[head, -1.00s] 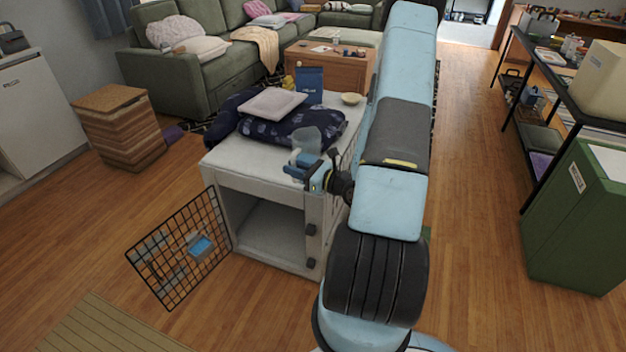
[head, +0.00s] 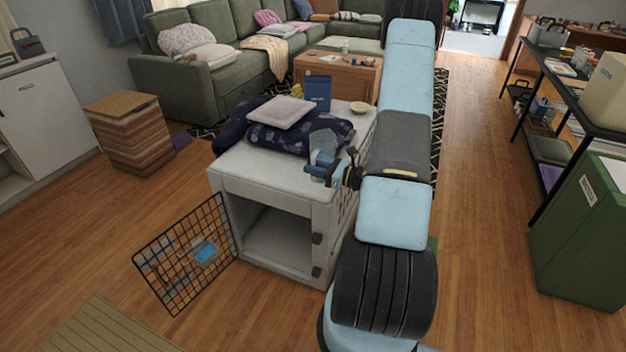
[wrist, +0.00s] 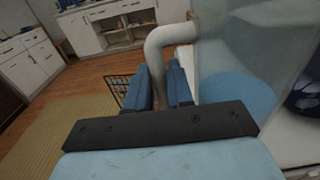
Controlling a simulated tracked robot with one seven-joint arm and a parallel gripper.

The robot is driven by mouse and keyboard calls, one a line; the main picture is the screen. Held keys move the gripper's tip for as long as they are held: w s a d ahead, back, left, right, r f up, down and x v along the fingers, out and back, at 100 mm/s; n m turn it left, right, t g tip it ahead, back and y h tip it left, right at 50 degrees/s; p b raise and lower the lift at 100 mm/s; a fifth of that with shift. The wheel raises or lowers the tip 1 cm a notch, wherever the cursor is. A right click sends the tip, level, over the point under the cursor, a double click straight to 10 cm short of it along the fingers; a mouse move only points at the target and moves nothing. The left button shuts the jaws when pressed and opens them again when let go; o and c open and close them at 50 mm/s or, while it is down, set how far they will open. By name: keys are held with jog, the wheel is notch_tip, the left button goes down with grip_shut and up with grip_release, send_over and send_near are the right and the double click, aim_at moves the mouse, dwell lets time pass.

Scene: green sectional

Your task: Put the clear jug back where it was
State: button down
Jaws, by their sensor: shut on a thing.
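The clear jug (head: 323,146) is a translucent container at the front right of the white crate's top (head: 262,177). My gripper (head: 318,172) is at the jug's near side, over the crate's front right corner. In the wrist view my gripper (wrist: 160,88) is shut on the jug's pale curved handle (wrist: 166,42). The jug's translucent wall (wrist: 245,50) fills the right of that view, with a blue patch showing low through it. The jug looks about upright. I cannot tell whether its base touches the crate top.
A blue bag (head: 317,93) and a small bowl (head: 361,107) stand farther back. The crate's wire door (head: 185,255) hangs open. The crate top's front left is clear.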

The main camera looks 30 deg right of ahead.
jog(key=shift+w+d+f, duration=0.25)
jog(key=shift+w+f, duration=0.3)
jog(key=shift+f, duration=0.7)
jog(key=shift+w+d+f, duration=0.3)
jog(key=shift+w+f, duration=0.25)
jog(key=shift+f, duration=0.65)
jog(key=shift+w+d+f, duration=0.25)
jog(key=shift+w+f, duration=0.3)
jog(key=shift+f, duration=0.7)
jog(key=c, duration=1)
grip_release()
jog(key=shift+f, duration=0.1)
